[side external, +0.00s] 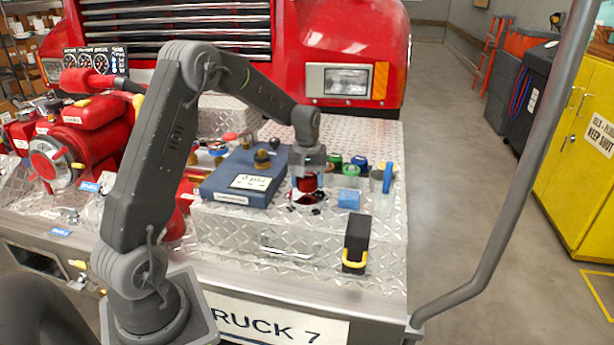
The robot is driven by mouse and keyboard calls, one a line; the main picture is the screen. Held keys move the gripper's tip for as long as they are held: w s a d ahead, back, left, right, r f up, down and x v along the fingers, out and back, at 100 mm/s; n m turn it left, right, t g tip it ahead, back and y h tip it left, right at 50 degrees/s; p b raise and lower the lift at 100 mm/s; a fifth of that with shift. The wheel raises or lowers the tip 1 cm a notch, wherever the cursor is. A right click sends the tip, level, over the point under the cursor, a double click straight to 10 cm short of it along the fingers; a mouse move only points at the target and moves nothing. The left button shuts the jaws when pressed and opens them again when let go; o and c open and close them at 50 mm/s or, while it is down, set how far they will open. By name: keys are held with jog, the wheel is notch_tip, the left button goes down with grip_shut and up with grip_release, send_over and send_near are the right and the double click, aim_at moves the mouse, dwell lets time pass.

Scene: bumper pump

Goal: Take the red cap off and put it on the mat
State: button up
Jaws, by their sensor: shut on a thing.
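My gripper (308,174) points straight down over the front right part of the diamond-plate bumper and is shut on the red cap (307,185). The cap is small and partly hidden by the fingers. Directly below it is a round port (308,201) with a light rim, red inside and dark lugs around it. I cannot tell whether the cap still touches the port.
Green and blue caps (351,170) stand right behind my gripper. A blue block (348,198) and a clear cup (381,180) with a blue item are to the right. A black block with a yellow handle (356,240) is in front. A red pump (85,140) fills the left.

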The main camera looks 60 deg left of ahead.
aim_at(307, 175)
jog(key=shift+f, duration=1)
dwell(0.3)
jog(key=o, duration=1.2)
jog(key=shift+o, duration=0.2)
jog(key=shift+o, duration=0.8)
jog(key=shift+r, duration=0.1)
jog(key=shift+r, duration=3.4)
